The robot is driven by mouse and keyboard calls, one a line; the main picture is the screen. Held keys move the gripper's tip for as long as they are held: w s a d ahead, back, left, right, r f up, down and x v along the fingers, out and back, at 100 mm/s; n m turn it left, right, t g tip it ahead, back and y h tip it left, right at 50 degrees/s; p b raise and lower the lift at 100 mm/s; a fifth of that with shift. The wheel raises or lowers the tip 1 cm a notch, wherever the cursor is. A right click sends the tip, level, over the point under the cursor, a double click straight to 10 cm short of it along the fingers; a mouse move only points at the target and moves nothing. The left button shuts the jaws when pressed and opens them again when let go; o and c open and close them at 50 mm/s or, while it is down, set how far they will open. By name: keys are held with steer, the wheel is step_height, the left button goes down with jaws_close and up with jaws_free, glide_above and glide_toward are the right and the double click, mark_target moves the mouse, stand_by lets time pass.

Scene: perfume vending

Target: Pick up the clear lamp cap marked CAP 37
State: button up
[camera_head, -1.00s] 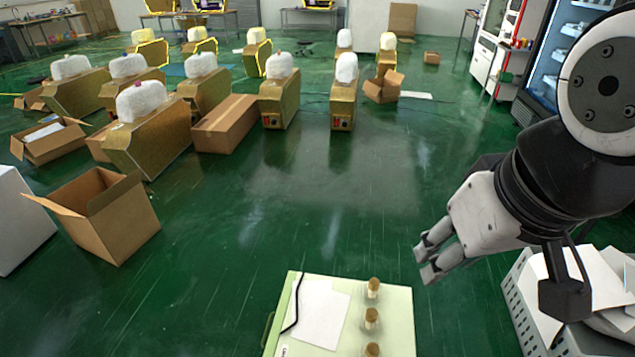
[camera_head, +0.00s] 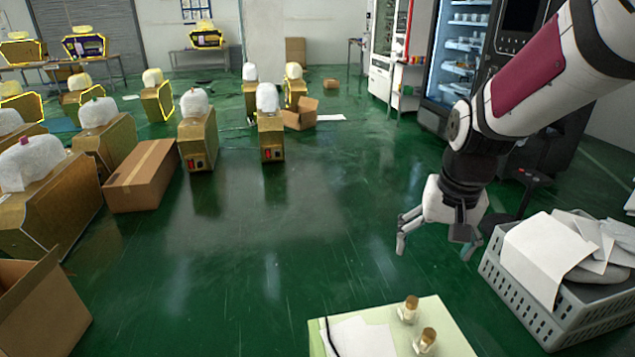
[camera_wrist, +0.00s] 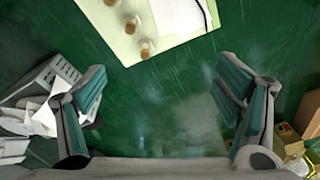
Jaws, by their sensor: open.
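Small clear pieces with brown tops stand along one edge of a pale green table (camera_head: 451,325). Two show in the head view, a farther one (camera_head: 409,309) and a nearer one (camera_head: 425,341). Three show in the wrist view: one (camera_wrist: 147,49), one (camera_wrist: 132,24) and one cut by the top edge (camera_wrist: 110,2). No marking is readable, so I cannot tell which is CAP 37. My gripper (camera_head: 436,246) is open and empty, pointing down over the floor beyond the table. In the wrist view its fingers (camera_wrist: 163,88) are wide apart, with bare floor between them.
A white sheet (camera_head: 362,339) and a dark cable lie on the table. A grey crate (camera_head: 530,305) with papers stands to the right, near my arm. A vending machine (camera_head: 468,60) stands behind. Cartons, including a long one (camera_head: 142,177), fill the left. The middle floor is clear.

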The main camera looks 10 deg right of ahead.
steer(key=w+d+f+m+g+b, duration=0.1)
steer(key=w+d+f+m+b, duration=0.2)
steer(key=f, duration=0.7)
steer(key=w+d+f+b, duration=0.3)
steer(key=w+d+f, duration=0.15)
steer(key=f, duration=0.55)
steer(key=m+g+b, duration=0.1)
steer(key=m+b, duration=0.1)
steer(key=b, duration=0.1)
glide_above(430, 331)
step_height(430, 331, down, 13)
steer(key=shift+r, duration=0.1)
step_height(430, 331, down, 8)
steer(key=shift+b, duration=1.05)
steer(key=shift+s+f+b, duration=0.2)
steer(key=shift+f+b, duration=0.9)
steer(key=shift+f, duration=1.85)
steer(key=shift+r, duration=0.1)
steer(key=c, duration=1.3)
